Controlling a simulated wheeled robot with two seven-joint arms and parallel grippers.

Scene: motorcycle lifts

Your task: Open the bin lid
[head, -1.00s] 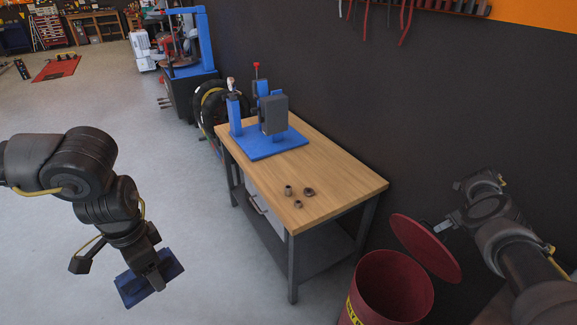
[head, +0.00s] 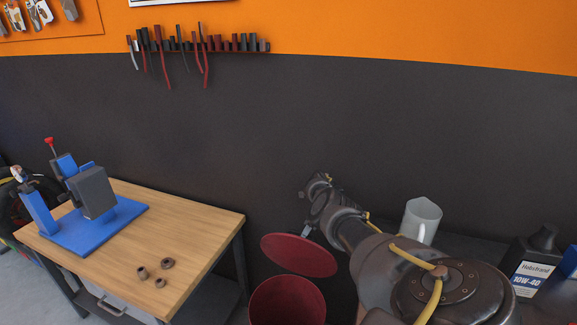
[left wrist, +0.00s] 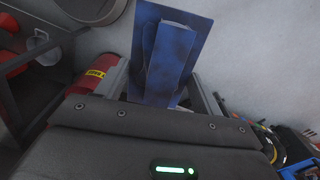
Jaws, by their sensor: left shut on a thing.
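The red bin (head: 287,303) is at the bottom of the head view, with its mouth visible. Its round red lid (head: 299,255) stands raised and tilted above the mouth. My right gripper (head: 307,231) is at the lid's far edge; its fingers are too small to show whether they grip it. My left gripper (left wrist: 162,88) shows in the left wrist view, shut on a blue blocky object with a flat plate (left wrist: 172,50). The left arm is out of the head view. The bin's side with a yellow label also shows in the left wrist view (left wrist: 92,78).
A wooden workbench (head: 195,235) stands left of the bin, with a blue press (head: 90,200) and a few small metal parts (head: 142,272) on it. A pitcher (head: 420,220) and a dark oil container (head: 530,265) stand at right. The dark wall (head: 200,130) is behind.

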